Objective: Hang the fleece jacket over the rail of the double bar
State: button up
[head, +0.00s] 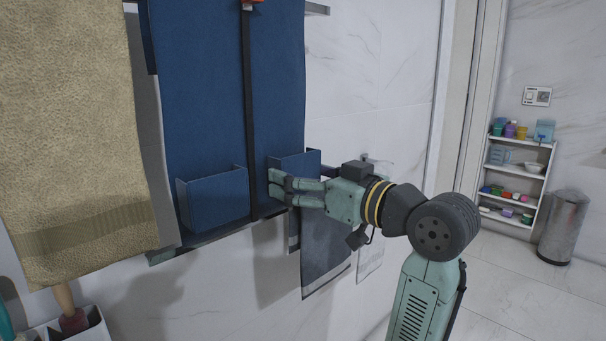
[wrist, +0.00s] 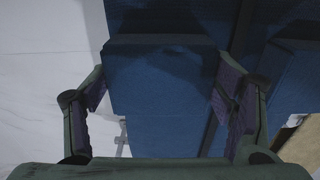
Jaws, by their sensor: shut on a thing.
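The blue fleece jacket (head: 205,90) hangs flat against the wall, with a dark zip strip down its middle and two pockets low down. Its top is cut off by the picture edge. A grey bar end (head: 317,9) sticks out at its upper right; whether this is the task's rail I cannot tell. My gripper (head: 275,184) is at the jacket's right pocket, shut on the jacket's cloth. In the wrist view, blue cloth (wrist: 160,100) fills the space between the two fingers of my gripper (wrist: 163,105).
A beige towel (head: 70,120) hangs to the left, beside the jacket. A dark grey cloth (head: 325,250) hangs below my gripper. A white shelf (head: 517,170) with small items and a metal bin (head: 563,228) stand at the right. The floor there is clear.

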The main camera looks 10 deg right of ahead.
jog(key=shift+f, duration=0.2)
jog(key=o, duration=1.6)
jog(key=shift+c, duration=0.2)
jog(key=shift+o, duration=1.4)
jog(key=shift+f, duration=0.15)
